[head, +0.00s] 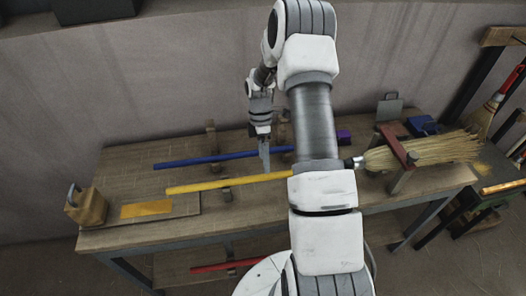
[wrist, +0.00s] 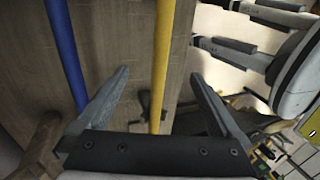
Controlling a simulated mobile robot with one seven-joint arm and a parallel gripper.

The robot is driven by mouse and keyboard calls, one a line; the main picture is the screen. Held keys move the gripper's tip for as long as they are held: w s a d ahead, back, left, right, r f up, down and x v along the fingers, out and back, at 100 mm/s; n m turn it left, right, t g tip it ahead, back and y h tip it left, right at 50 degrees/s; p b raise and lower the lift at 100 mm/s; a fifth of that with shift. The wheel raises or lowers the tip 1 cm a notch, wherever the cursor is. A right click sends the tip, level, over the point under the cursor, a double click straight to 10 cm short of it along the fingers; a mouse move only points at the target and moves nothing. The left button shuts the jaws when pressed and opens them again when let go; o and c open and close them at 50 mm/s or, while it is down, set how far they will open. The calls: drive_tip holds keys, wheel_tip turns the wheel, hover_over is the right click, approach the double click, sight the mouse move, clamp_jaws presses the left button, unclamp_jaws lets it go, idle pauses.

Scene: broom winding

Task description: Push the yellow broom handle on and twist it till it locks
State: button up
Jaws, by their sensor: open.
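The yellow broom handle (head: 225,183) lies level above the workbench, resting on a small wooden support; my arm hides its right end. The straw broom head (head: 435,149) lies at the bench's right, held in a red-and-wood clamp (head: 397,148). Its metal socket (head: 352,163) points left toward the handle. Whether handle and socket touch is hidden behind my arm. My gripper (head: 265,165) points down at the handle. In the wrist view my gripper (wrist: 160,82) is open, with the yellow handle (wrist: 161,50) running between its two fingers; contact cannot be told.
A blue handle (head: 205,159) lies parallel behind the yellow one. A red handle (head: 225,265) is on the lower shelf. A tan block-like item (head: 86,205) and a yellow patch (head: 146,208) are at the left. A blue item (head: 422,125) stands behind the broom head.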

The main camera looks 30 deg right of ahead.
sight(266, 177)
drive_tip(key=shift+b+x, duration=1.95)
drive_tip(key=shift+x, duration=1.9)
clamp_jaws()
drive_tip(key=shift+d, duration=0.2)
